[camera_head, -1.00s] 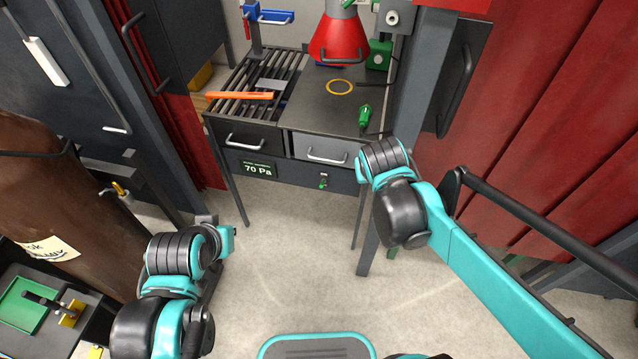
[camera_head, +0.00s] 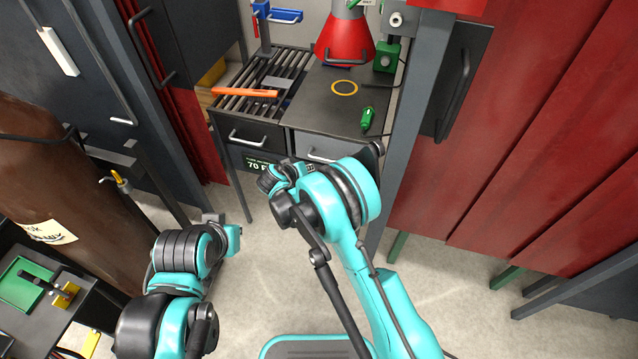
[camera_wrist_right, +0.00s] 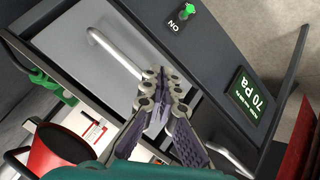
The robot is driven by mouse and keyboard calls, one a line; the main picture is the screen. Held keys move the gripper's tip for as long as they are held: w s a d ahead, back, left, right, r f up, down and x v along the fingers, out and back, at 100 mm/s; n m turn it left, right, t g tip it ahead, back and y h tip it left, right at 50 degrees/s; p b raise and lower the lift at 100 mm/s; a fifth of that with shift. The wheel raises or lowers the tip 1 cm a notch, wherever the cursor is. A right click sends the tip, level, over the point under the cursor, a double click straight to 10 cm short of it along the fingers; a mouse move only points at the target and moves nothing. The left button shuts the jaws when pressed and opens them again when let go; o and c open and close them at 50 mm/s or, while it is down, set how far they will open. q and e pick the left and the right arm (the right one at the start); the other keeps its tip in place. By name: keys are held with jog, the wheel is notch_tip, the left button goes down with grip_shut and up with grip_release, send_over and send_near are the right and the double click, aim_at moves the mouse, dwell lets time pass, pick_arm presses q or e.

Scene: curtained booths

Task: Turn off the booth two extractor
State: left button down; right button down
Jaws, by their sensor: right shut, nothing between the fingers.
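In the right wrist view a green toggle switch (camera_wrist_right: 187,10) marked ON sits on the dark front panel of the bench. A display reading 70 Pa (camera_wrist_right: 250,97) is on the same panel, and part of it shows in the head view (camera_head: 257,164). My right gripper (camera_wrist_right: 162,80) is shut and empty, in front of the grey drawer's handle in the picture; I cannot tell whether it touches. In the head view my right arm hides the switch. The red extractor hood (camera_head: 344,38) hangs over the bench.
The bench top (camera_head: 325,105) bears an orange bar (camera_head: 245,93) and a green-handled tool (camera_head: 367,118). A grey post (camera_head: 412,120) and red curtain (camera_head: 530,130) stand to the right. A brown cylinder (camera_head: 60,200) stands left. The floor before the bench is bare.

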notch_tip(320, 180, down, 6)
jog(key=a, duration=0.2)
jog(key=shift+a+r+t, duration=0.2)
jog(key=shift+r+t, duration=0.05)
jog(key=shift+t, duration=0.15)
jog(key=shift+s, duration=0.1)
jog(key=w+d+f+b, duration=0.5)
jog(key=f, duration=0.4)
jog(key=shift+d, duration=0.25)
